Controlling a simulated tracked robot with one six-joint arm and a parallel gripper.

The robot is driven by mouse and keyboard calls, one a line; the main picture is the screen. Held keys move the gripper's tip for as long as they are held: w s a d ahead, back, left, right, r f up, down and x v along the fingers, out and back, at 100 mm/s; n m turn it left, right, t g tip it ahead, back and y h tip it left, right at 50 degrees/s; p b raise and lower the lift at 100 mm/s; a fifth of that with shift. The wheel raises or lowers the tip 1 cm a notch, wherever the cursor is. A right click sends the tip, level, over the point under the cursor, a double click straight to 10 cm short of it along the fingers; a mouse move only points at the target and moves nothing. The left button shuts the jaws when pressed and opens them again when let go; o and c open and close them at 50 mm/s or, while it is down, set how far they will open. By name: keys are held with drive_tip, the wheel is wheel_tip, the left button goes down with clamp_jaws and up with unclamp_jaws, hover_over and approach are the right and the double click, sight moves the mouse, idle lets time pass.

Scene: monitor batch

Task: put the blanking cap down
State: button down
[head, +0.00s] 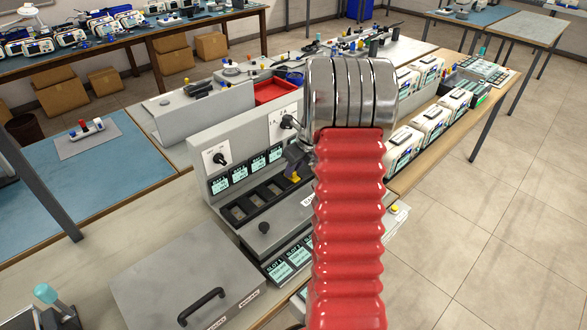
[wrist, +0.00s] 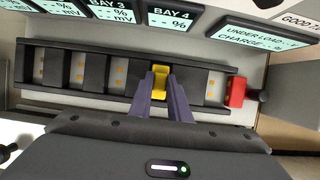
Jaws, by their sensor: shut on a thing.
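My gripper (wrist: 163,98) is shut on a small yellow piece, which I take to be the blanking cap (wrist: 160,77). The cap sits between the fingertips over the dark row of bay slots (wrist: 104,80), towards its right part. I cannot tell whether it touches the row. In the head view my gripper (head: 296,160) shows just left of my red arm, with the yellow cap (head: 296,179) below it. The slot row (head: 246,209) lies on the grey console (head: 240,138), partly hidden by my arm.
A red block (wrist: 237,92) stands at the right end of the row, beside a dark knob (wrist: 274,97). Lit bay screens (wrist: 172,18) line the row. A grey lidded box (head: 190,280) stands at front left. White monitors (head: 432,124) stand at right on the bench.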

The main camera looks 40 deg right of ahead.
drive_tip(key=c, duration=1.7)
unclamp_jaws()
drive_tip(key=shift+o, duration=0.2)
drive_tip(key=v, duration=1.2)
